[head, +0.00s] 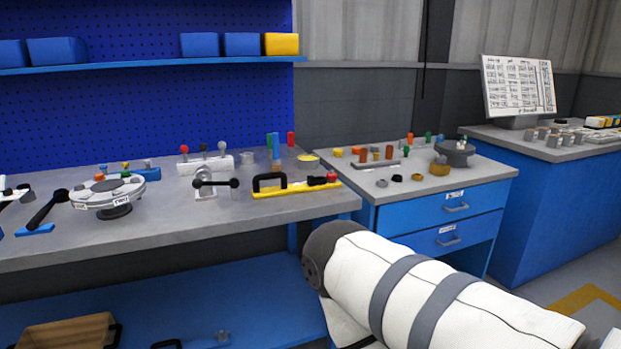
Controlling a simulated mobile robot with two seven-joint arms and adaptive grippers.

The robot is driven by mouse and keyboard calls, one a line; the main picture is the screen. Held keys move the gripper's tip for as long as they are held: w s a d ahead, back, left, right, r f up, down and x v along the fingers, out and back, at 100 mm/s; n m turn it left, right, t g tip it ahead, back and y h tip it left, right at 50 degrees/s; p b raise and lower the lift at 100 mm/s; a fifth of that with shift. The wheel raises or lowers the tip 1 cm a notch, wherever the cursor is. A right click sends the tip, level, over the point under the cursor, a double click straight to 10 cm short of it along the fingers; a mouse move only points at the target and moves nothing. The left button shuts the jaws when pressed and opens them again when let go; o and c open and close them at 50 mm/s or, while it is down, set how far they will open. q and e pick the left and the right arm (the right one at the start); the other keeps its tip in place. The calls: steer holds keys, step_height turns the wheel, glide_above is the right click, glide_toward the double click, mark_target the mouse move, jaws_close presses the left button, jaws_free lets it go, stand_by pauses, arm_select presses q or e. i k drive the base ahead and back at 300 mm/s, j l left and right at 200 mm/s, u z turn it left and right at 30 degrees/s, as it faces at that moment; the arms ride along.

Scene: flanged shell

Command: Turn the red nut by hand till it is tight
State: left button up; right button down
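A round grey flanged piece (82,196) with labels on its rim stands on a dark foot at the left of the workbench. Small coloured nuts sit on its top. One of them, at its left back, looks red or orange (99,178); I cannot tell its thread or how far down it sits. Another small red part (331,177) is at the right end of a yellow fixture with a black handle. Neither gripper is in view. A white and grey link of my arm crosses the lower right.
The grey workbench (200,222) also bears a white block with levers (205,164) and a black-handled lever on a blue base (36,230) at left. A blue drawer cabinet (440,215) with small parts stands to the right. The bench's front strip is clear.

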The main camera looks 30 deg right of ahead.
mark_target(332, 177)
steer(key=z, duration=1.25)
